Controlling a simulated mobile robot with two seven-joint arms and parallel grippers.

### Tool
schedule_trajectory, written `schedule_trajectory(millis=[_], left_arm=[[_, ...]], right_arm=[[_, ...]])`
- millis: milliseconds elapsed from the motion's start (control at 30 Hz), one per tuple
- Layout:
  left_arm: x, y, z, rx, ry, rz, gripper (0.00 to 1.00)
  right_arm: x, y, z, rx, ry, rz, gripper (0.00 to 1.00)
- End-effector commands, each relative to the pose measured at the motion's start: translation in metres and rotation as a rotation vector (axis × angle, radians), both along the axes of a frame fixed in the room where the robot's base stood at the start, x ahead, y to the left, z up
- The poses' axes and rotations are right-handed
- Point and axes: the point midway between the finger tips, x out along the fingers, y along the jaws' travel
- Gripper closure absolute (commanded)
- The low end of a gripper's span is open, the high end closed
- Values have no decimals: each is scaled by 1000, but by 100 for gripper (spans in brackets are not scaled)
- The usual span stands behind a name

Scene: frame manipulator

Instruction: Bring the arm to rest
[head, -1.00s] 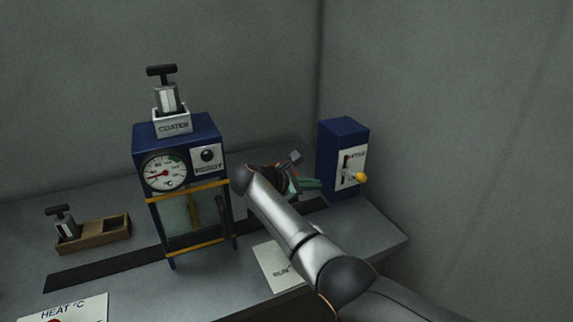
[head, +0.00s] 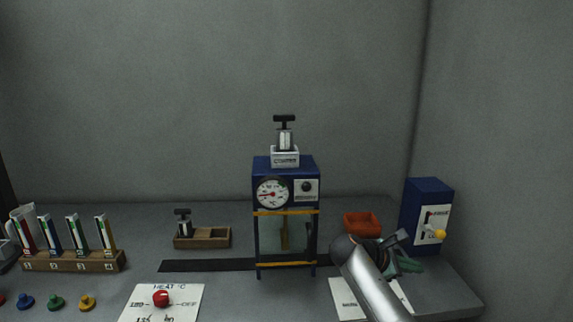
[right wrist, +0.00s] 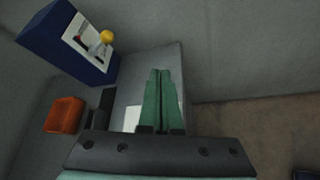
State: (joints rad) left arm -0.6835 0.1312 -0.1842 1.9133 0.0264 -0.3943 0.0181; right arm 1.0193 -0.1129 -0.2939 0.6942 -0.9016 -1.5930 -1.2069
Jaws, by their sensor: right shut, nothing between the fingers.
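My right arm (head: 372,285) reaches in from the lower right in the head view. Its gripper (head: 408,264), with green fingers, is over the right part of the bench, in front of the blue switch box (head: 426,190). In the right wrist view the two green fingers (right wrist: 161,92) lie side by side, shut, with nothing between them. The switch box (right wrist: 62,40) with its yellow-knobbed lever (right wrist: 106,38) is at the upper left there, apart from the fingers. My left gripper is in neither view.
A blue-framed heater (head: 286,165) with a dial stands mid-bench, a coater on top. An orange bin (head: 362,223) sits between it and the switch box. A wooden tray (head: 203,238), a rack (head: 72,261) and a heat panel (head: 135,312) are left. The bench's right edge is near the gripper.

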Motion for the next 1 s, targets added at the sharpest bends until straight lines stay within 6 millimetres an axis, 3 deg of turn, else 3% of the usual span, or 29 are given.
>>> schedule_trajectory(millis=[33,233,367,500,600,800,1000], left_arm=[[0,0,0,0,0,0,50],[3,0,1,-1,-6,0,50],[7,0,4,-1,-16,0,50],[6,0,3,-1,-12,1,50],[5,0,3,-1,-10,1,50],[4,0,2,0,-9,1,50],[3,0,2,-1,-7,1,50]], right_arm=[[-4,2,-30,44,-12,14,100],[-20,15,-113,227,-105,54,100],[-42,28,-173,384,-182,59,100],[-81,46,-237,595,-286,35,100],[-116,61,-273,755,-363,-6,100],[-193,87,-317,1068,-518,-137,100],[-274,110,-322,1370,-670,-328,100]])
